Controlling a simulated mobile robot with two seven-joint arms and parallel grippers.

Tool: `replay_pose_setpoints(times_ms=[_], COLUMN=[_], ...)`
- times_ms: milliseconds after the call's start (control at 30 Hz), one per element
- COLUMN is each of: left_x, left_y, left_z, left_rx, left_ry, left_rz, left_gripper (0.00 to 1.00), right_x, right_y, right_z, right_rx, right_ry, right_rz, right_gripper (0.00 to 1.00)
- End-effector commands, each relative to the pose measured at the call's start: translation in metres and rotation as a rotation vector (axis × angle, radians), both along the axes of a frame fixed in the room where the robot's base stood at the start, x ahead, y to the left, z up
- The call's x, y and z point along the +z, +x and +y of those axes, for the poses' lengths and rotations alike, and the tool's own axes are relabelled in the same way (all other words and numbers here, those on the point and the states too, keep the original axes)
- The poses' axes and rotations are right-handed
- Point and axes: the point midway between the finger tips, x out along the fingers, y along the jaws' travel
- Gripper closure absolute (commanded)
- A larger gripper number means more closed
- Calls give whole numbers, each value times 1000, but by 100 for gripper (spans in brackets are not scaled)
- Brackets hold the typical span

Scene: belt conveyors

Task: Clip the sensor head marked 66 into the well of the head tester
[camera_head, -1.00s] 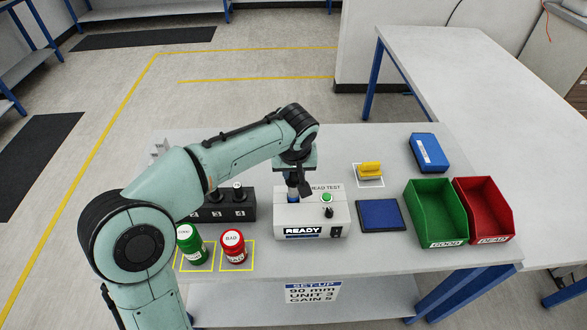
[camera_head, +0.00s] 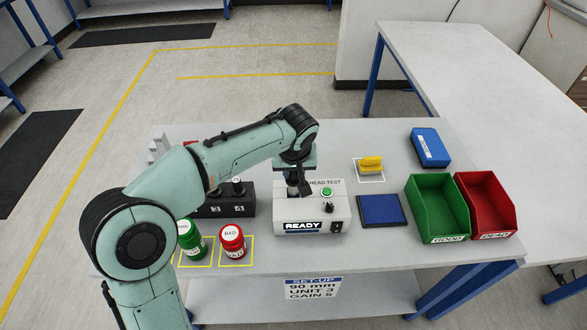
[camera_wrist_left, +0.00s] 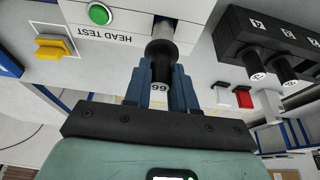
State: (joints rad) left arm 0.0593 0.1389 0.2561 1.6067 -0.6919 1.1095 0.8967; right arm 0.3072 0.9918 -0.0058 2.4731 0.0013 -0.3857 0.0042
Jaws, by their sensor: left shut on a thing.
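The head tester (camera_head: 312,215) is a white box with a READY display and a green button, in the middle of the table. It also shows upside down in the wrist view (camera_wrist_left: 120,38). My left gripper (camera_head: 300,188) points down over the tester's left part. In the wrist view its blue fingers (camera_wrist_left: 160,80) are shut on the sensor head marked 66 (camera_wrist_left: 160,88). The dark body of the head lines up with the well (camera_wrist_left: 163,30) in the tester; I cannot tell how deep it sits. My right gripper is not in view.
A black rack (camera_head: 228,207) with other heads stands left of the tester. Green (camera_head: 190,243) and red BAD (camera_head: 233,243) canisters stand in front. A blue pad (camera_head: 379,210), yellow piece (camera_head: 371,164), blue box (camera_head: 430,148), green bin (camera_head: 438,200) and red bin (camera_head: 487,200) lie right.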

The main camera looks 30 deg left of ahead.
Motion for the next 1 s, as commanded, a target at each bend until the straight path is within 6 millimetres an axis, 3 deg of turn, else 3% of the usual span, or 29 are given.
replay_pose_setpoints(times_ms=[1000], left_x=[-25], left_y=[0], left_z=[0], left_rx=[0], left_ry=[0], left_rz=[0], left_gripper=[100], right_x=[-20], right_y=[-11], right_z=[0], right_rx=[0], right_ry=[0], right_rz=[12], right_gripper=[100])
